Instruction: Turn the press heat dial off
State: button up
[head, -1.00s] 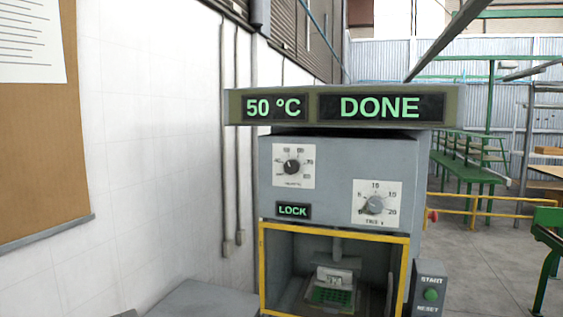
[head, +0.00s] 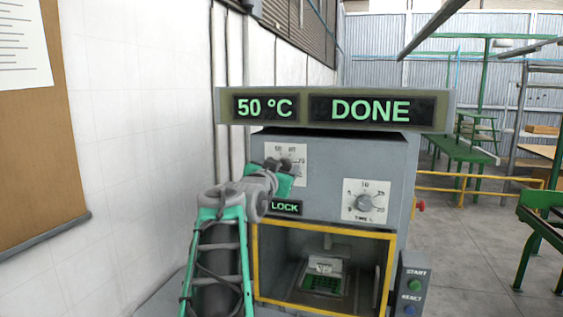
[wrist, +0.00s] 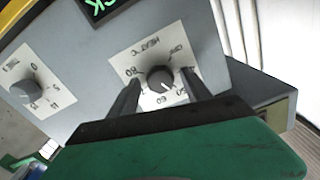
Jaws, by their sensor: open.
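The heat dial (wrist: 159,78) is a dark round knob on a white scale plate, seen rotated in the wrist view. Its exact pointer angle is hard to read. In the head view its plate (head: 271,152) sits at the upper left of the grey press (head: 330,160), with the knob hidden behind my gripper (head: 287,168). My gripper also shows in the wrist view (wrist: 161,82), open, one finger on each side of the knob. I cannot tell whether the fingers touch it. The display (head: 335,107) reads 50 °C and DONE.
A second dial (head: 365,203) is at the press's right. A lit LOCK sign (head: 285,208) is below my gripper. A yellow-framed opening (head: 322,226) is underneath. A white wall (head: 130,130) is at the left.

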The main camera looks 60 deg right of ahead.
jog(key=shift+d, duration=0.15)
grip_shut()
dwell(0.5)
